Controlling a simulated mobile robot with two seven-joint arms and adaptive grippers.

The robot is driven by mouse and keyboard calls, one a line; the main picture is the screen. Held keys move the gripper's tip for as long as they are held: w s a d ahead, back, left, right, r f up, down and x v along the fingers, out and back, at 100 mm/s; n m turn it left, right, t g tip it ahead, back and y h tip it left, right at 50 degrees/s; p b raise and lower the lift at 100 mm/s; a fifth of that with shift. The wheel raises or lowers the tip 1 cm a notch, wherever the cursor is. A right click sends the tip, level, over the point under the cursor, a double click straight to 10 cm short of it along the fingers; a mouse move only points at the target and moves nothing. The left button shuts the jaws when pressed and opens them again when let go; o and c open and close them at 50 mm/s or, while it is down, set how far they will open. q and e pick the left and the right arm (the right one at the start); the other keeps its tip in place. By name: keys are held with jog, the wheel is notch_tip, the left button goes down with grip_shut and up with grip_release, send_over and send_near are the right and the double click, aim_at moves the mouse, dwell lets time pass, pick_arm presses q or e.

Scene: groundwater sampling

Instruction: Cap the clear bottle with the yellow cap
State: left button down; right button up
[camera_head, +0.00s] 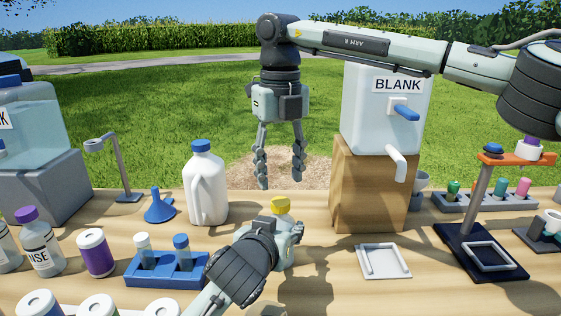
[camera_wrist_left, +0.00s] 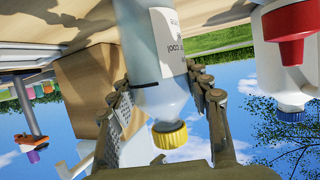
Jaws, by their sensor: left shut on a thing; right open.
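The clear bottle (camera_wrist_left: 160,55) has a white label with dark print and fills the middle of the left wrist view, where it appears upside down. The yellow cap (camera_wrist_left: 170,135) sits on its mouth; I cannot tell how tight it is. In the head view the yellow cap (camera_head: 280,204) tops the upright bottle, which my left gripper (camera_head: 284,240) mostly hides. My left gripper, also in the wrist view (camera_wrist_left: 160,80), is shut around the bottle's body, a finger on each side. My right gripper (camera_head: 281,172) hangs open and empty, pointing down, above and behind the cap.
A white jug (camera_head: 206,190) and blue funnel (camera_head: 160,206) stand left of the bottle. A blue rack (camera_head: 165,270) with vials is front left. On the right are a wooden block (camera_head: 370,185) under the BLANK tank (camera_head: 380,120), and a white frame (camera_head: 384,262).

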aim_at(281, 201)
jog(key=n, duration=0.2)
jog(key=r+n, duration=0.1)
jog(key=n, duration=0.4)
jog(key=shift+r, duration=0.3)
jog(key=n, duration=0.3)
jog(key=r+n, duration=0.1)
jog(key=n, duration=0.1)
jog(key=shift+n, duration=0.4)
jog(key=shift+f, duration=4)
grip_shut()
jog(key=shift+o, duration=0.8)
grip_release()
notch_tip(281, 201, up, 12)
